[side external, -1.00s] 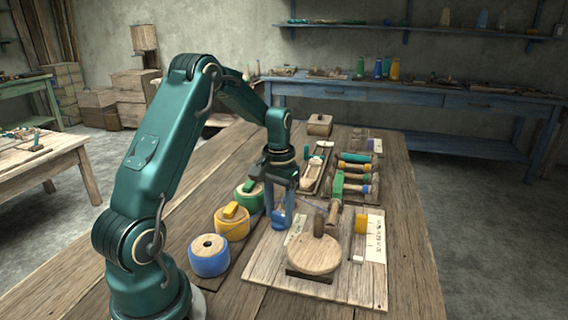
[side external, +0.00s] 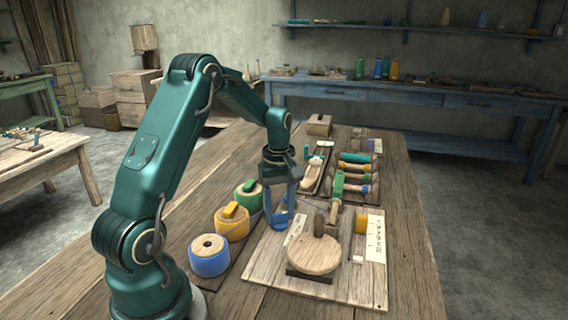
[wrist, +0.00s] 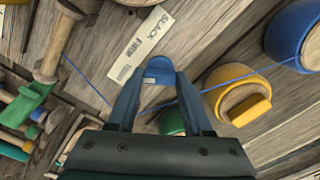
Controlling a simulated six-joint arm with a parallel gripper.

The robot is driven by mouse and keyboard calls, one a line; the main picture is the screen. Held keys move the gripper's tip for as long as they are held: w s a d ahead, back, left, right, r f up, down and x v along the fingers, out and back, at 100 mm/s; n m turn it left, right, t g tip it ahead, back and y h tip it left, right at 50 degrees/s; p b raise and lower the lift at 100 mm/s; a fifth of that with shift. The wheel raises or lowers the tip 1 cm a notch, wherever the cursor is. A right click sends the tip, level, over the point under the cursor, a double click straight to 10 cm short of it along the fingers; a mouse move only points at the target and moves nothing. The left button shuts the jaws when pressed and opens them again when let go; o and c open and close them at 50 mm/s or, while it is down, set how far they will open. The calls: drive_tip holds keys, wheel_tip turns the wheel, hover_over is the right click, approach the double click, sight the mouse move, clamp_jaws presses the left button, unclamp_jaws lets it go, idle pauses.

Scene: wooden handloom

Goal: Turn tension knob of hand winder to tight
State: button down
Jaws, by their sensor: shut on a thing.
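The hand winder's wooden board (side external: 345,285) carries a round wooden disc (side external: 314,256) with an upright peg. The blue tension knob (wrist: 160,68) shows in the wrist view between my fingertips. My gripper (side external: 280,222) points down over the board's left edge, its fingers (wrist: 160,78) shut on the knob. In the side view the fingers mostly hide the knob. A paper label (wrist: 143,45) beside it reads "SLACK" and "FIRM"; the rest is too small to read. The knob's exact setting cannot be told.
Blue (side external: 210,258), yellow (side external: 232,224) and green (side external: 249,196) spools stand left of the board. A blue thread (wrist: 225,84) runs close by my fingers. Several wooden tools (side external: 356,178) lie behind the board. The table's front right is clear.

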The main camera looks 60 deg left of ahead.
sight(280, 213)
drive_tip(key=shift+n, duration=1.5)
drive_tip(key=shift+c, duration=1.6)
unclamp_jaws()
drive_tip(key=shift+r, duration=2.6)
